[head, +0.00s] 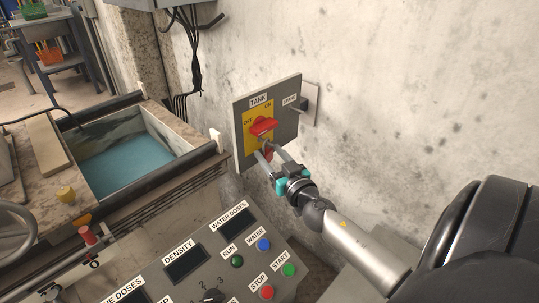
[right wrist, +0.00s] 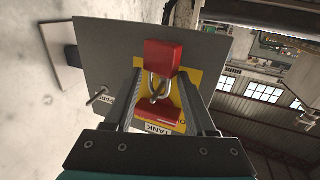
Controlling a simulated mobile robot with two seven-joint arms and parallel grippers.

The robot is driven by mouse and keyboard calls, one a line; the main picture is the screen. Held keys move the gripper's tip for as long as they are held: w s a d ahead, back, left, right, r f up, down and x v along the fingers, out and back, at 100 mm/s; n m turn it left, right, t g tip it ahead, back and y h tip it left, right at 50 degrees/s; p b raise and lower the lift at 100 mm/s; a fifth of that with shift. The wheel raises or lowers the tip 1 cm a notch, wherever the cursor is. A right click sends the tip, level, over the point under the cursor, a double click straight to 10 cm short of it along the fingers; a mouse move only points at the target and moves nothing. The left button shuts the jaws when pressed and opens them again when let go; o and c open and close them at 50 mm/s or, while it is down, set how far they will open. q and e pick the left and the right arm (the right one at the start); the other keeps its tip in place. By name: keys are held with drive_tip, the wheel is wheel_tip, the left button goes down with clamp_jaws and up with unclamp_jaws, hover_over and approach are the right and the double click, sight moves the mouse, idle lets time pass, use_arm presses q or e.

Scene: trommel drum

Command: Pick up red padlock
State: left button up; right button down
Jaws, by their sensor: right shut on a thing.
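The red padlock (right wrist: 163,55) has a block-shaped red body and a metal shackle. In the right wrist view it lies between my fingertips, in front of the yellow plate. In the head view only a little of its red body (head: 267,153) shows, just below the red rotary switch (head: 263,126) on the TANK panel. My right gripper (head: 265,149) is shut on the padlock. The shackle is close to the red switch (right wrist: 158,112); I cannot tell whether it is still through it. My left gripper is not in view.
A water-filled tank (head: 125,160) is to the left. A control console (head: 222,258) with several buttons stands below my right arm.

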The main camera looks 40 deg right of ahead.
drive_tip(key=shift+r+p, duration=0.7)
drive_tip(key=shift+r, duration=0.25)
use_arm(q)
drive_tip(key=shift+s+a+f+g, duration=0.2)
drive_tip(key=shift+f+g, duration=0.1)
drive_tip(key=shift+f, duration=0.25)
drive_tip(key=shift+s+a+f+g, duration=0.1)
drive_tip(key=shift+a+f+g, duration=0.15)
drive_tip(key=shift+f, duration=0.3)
use_arm(e)
drive_tip(key=s+d, duration=0.1)
drive_tip(key=s, duration=1.7)
drive_tip(key=shift+d+f, duration=0.2)
drive_tip(key=shift+d, duration=0.05)
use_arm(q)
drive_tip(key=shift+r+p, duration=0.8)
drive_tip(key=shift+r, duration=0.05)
use_arm(e)
drive_tip(key=shift+w+r, duration=0.1)
drive_tip(key=shift+r, duration=0.3)
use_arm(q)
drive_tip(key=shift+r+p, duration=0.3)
use_arm(e)
drive_tip(key=shift+s+d, duration=0.2)
drive_tip(key=shift+s, duration=2.05)
drive_tip(key=shift+s, duration=0.1)
